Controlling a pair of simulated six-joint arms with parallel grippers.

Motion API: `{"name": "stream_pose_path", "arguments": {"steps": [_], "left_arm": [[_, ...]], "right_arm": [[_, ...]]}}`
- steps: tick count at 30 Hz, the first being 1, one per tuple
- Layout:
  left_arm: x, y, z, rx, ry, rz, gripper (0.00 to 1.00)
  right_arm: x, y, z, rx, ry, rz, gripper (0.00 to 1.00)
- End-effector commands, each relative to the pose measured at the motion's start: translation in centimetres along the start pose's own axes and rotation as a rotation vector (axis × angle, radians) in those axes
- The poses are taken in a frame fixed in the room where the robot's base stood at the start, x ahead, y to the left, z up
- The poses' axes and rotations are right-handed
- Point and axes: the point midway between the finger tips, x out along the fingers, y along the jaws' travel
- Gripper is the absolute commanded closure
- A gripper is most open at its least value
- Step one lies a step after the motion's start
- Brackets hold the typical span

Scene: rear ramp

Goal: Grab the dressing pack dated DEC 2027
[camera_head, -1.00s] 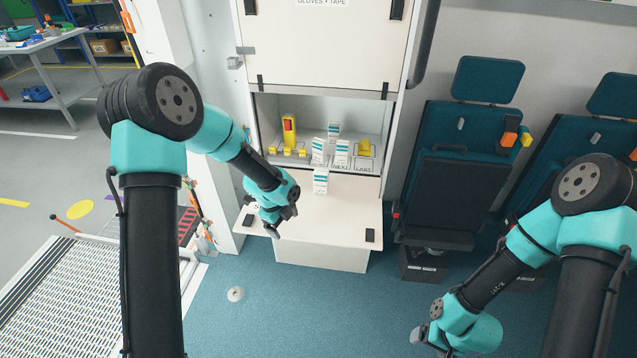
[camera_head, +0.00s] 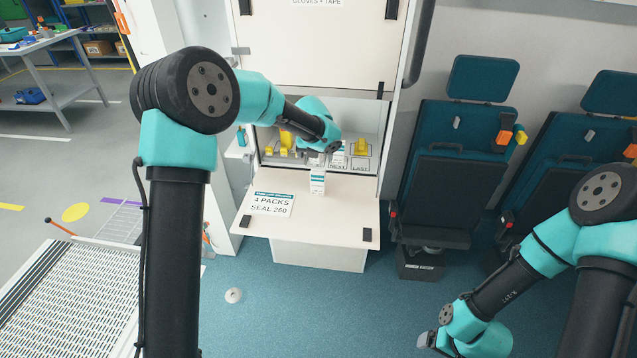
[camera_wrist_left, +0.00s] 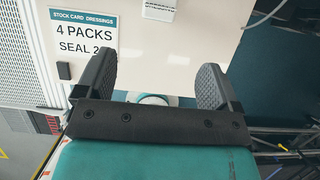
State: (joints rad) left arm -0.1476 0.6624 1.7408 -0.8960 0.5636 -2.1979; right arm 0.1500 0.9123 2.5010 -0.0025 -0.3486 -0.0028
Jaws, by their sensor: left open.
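White-and-teal dressing packs stand at the cabinet opening in the head view. One pack (camera_head: 317,182) stands on the fold-down flap; a white pack (camera_wrist_left: 160,8) also shows at the top of the left wrist view. Another pack (camera_head: 338,157) is behind it, partly hidden by my left arm. No date can be read on any pack. My left gripper (camera_wrist_left: 154,85) is open with nothing between its fingers. In the head view it is at the cabinet opening, close to the packs, its fingertips hard to make out. My right gripper (camera_head: 430,341) is low at the right, far from the packs.
A stock card (camera_head: 271,204) reading "4 PACKS SEAL 260" lies on the fold-down flap (camera_head: 335,222). Yellow items (camera_head: 362,147) stand in the cabinet, near labels "NEXT" and "LAST". Teal seats (camera_head: 446,165) are to the right. The floor before the flap is mostly clear.

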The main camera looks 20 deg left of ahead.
Motion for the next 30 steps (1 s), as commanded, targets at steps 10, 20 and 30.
{"name": "stream_pose_path", "arguments": {"steps": [10, 20, 30], "left_arm": [[5.8, 0.0, -0.1, 0.0, 0.003, 0.001, 0.13], [10.7, 0.0, -0.1, -0.001, 0.002, 0.0, 0.13], [11.3, 0.0, -0.1, -0.001, 0.001, 0.0, 0.13]], "right_arm": [[0.0, 0.0, 0.0, 0.0, 0.0, 0.0, 0.17], [0.0, 0.0, 0.0, 0.0, 0.0, 0.0, 0.17], [0.0, 0.0, 0.0, 0.0, 0.0, 0.0, 0.17]]}}
